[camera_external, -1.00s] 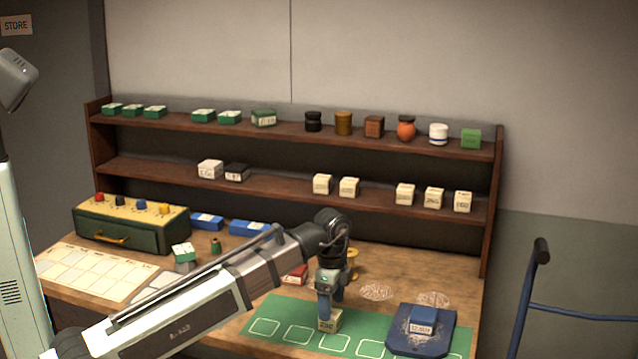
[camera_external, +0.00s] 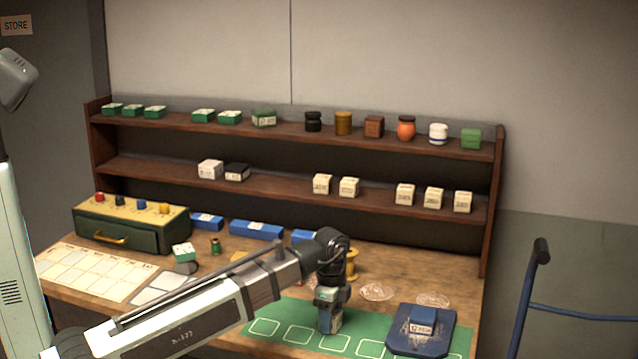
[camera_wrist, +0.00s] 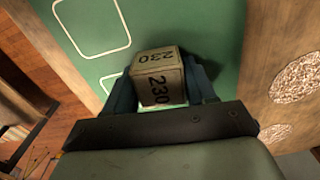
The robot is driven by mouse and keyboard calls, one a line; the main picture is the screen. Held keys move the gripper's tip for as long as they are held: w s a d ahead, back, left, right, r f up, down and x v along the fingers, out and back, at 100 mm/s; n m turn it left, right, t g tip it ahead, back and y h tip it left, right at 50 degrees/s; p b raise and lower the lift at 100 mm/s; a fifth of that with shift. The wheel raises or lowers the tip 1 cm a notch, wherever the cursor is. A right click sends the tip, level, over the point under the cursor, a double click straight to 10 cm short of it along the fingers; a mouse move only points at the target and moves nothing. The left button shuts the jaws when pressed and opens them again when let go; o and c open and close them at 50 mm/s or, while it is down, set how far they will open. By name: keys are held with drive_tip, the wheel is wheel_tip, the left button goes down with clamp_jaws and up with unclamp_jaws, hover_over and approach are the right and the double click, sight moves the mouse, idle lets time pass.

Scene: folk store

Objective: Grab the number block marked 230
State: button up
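The cream number block marked 230 (camera_wrist: 159,88) sits between my gripper's fingers in the wrist view, with 230 readable on two faces. My gripper (camera_wrist: 162,84) has one blue finger on each side of the block, and I see no clear gap between fingers and block. In the external view my gripper (camera_external: 329,322) is low over the green mat (camera_external: 290,314), and the fingers hide most of the block (camera_external: 337,322). The block appears to be at the mat surface; I cannot see clear space beneath it.
Similar cream blocks (camera_external: 405,195) stand on the lower shelf. A yellow spool (camera_external: 352,265) stands just behind my wrist. White outlined squares (camera_external: 264,327) mark the mat.

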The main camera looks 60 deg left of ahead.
drive_tip(key=c, duration=0.5)
drive_tip(key=shift+r, duration=0.1)
drive_tip(key=shift+c, duration=0.2)
